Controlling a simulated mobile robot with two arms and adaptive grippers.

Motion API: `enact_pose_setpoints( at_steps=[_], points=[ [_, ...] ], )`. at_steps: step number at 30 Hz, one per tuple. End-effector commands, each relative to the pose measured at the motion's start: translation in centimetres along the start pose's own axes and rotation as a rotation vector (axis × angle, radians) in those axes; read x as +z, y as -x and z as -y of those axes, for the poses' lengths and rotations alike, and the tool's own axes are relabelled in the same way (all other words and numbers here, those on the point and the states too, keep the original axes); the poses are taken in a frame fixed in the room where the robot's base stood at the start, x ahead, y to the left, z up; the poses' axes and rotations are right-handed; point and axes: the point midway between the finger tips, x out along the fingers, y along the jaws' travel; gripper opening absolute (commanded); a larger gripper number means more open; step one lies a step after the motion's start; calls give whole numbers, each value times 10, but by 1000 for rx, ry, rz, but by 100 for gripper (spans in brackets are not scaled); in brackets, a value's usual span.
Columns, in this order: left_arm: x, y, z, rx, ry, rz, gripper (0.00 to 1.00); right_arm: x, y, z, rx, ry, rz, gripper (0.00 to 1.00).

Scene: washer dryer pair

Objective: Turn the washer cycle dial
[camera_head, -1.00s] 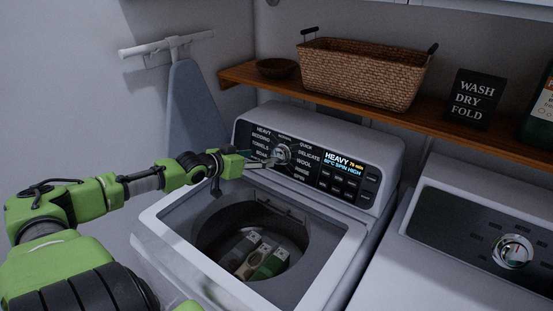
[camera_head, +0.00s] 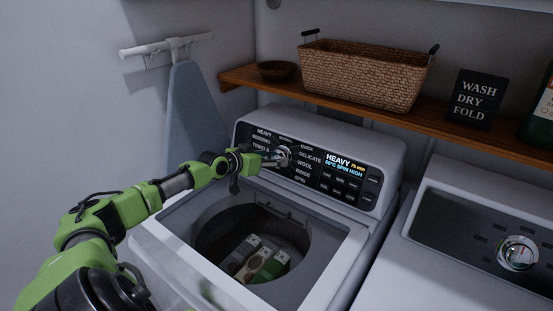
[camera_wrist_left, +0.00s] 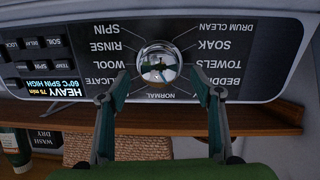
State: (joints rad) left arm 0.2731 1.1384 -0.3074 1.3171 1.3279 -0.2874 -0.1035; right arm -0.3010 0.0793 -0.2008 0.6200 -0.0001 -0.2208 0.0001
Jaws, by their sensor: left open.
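The washer (camera_head: 335,255) stands in the middle of the head view with its top opening uncovered. Its round chrome cycle dial (camera_head: 284,154) sits on the black control panel (camera_head: 345,190) among cycle names. The display (camera_head: 345,164) reads HEAVY, 60°C, SPIN HIGH. My left gripper (camera_head: 271,159) is open and points at the dial from the left. In the left wrist view the dial (camera_wrist_left: 159,64) lies in line with the gap between the fingers (camera_wrist_left: 160,84), with a finger to each side. Whether they touch it I cannot tell. My right gripper is not in view.
Several cartons (camera_head: 258,260) lie inside the drum. A wooden shelf (camera_head: 445,128) above the panel holds a wicker basket (camera_head: 365,75), a small bowl (camera_head: 277,69) and a sign (camera_head: 475,98). A dryer (camera_head: 455,280) stands at right, an ironing board (camera_head: 195,112) at left.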

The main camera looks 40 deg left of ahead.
Motion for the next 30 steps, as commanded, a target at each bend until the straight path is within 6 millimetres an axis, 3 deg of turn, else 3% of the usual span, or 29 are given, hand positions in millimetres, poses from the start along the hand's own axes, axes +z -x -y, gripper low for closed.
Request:
enact_pose_setpoints(
  at_steps=[9,21,22,26,30],
  points=[
    [0,-28,0,0,3,-1,59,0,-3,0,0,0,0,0],
    [0,-32,-1,2,-1,0,59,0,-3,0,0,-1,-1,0],
    [0,-32,-1,2,-1,0,56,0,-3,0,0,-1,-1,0],
    [0,-32,-1,2,-1,0,23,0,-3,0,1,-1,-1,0],
    [0,-32,-1,2,-1,0,21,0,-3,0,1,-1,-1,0]
  ],
)
